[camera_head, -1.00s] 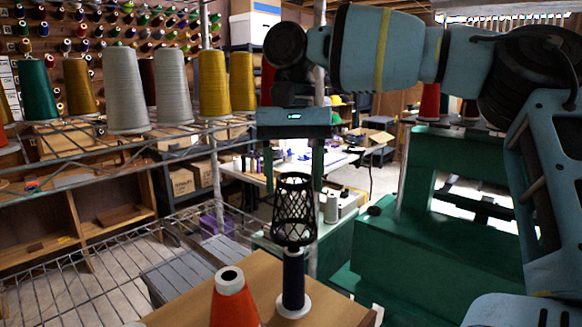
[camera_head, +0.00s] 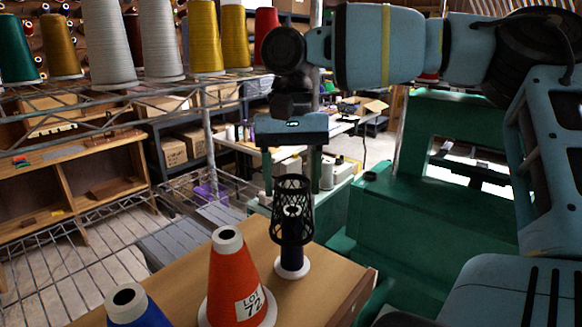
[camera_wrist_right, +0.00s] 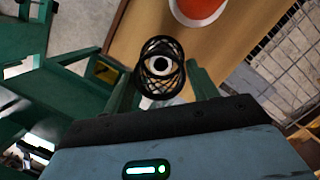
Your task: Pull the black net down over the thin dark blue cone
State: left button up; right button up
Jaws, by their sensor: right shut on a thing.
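The thin dark blue cone (camera_head: 291,256) stands upright on its white round base on a wooden table. The black net (camera_head: 299,236), an open mesh tube, is around the cone's upper part, and the cone's lower part shows bare below it. In the right wrist view the cone's pale top (camera_wrist_right: 170,65) shows inside the net's ring (camera_wrist_right: 146,72). My right gripper (camera_head: 291,188) points down from above, its two green fingers on either side of the net's upper part, shut on the net. My left gripper is not in view.
An orange cone (camera_head: 235,285) labelled LOT 72 and a wide blue cone (camera_head: 135,312) stand on the wooden table (camera_head: 335,280), left of the thin cone. A wire shelf (camera_head: 100,92) with large cones is at the left. A green machine (camera_head: 430,225) is at the right.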

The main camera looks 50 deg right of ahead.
jog(key=shift+f, duration=0.3)
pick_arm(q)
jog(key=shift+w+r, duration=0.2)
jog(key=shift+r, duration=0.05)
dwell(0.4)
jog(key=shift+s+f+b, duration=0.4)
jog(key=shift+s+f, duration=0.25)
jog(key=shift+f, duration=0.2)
pick_arm(e)
jog(key=shift+f, duration=2.85)
jog(key=o, duration=0.8)
jog(key=shift+c, duration=0.2)
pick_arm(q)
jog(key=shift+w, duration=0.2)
pick_arm(e)
notch_tip(320, 180, up, 8)
jog(key=w, duration=0.1)
jog(key=shift+d, duration=0.45)
jog(key=shift+f, duration=0.15)
